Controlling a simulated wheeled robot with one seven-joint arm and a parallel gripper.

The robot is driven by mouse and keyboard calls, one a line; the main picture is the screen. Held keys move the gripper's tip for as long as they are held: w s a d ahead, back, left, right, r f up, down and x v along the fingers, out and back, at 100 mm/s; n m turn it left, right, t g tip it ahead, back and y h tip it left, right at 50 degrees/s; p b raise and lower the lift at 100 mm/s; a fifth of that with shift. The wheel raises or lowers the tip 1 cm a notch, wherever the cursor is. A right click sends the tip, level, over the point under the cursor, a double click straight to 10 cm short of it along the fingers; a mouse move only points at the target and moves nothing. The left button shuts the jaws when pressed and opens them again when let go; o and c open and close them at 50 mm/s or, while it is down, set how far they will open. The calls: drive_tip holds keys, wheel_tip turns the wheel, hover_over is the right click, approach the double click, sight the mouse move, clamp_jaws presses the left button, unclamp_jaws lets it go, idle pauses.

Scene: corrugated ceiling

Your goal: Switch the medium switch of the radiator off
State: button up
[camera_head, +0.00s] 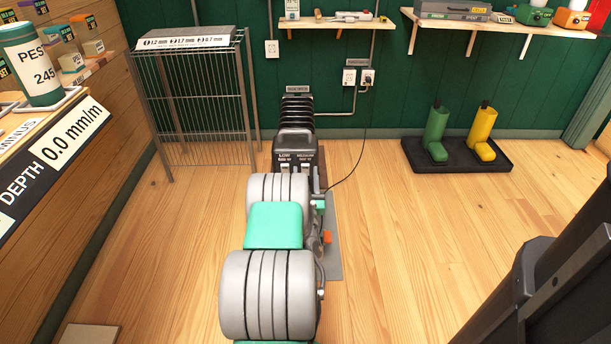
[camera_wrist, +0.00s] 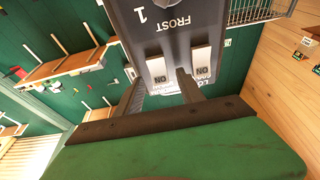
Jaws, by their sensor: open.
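The black radiator (camera_head: 296,139) stands against the green wall, with LOW and MEDIUM labels and two pale switches on its front. In the wrist view its dark panel (camera_wrist: 165,17) is upside down. The medium switch (camera_wrist: 157,69) is the left one there, and the low switch (camera_wrist: 203,62) is on the right. Both show inverted ON lettering. My gripper (camera_wrist: 160,78) is open and empty, its two dark fingers pointing at the panel. The medium switch appears between the fingertips; contact cannot be told. In the head view my arm hides the radiator's lower part.
A wire cage (camera_head: 196,100) stands left of the radiator. A cable runs from the wall outlet (camera_head: 367,77) to the floor on the right. A black tray (camera_head: 457,163) with green and yellow boots lies farther right. Wooden floor between is clear.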

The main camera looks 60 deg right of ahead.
drive_tip(key=v, duration=0.8)
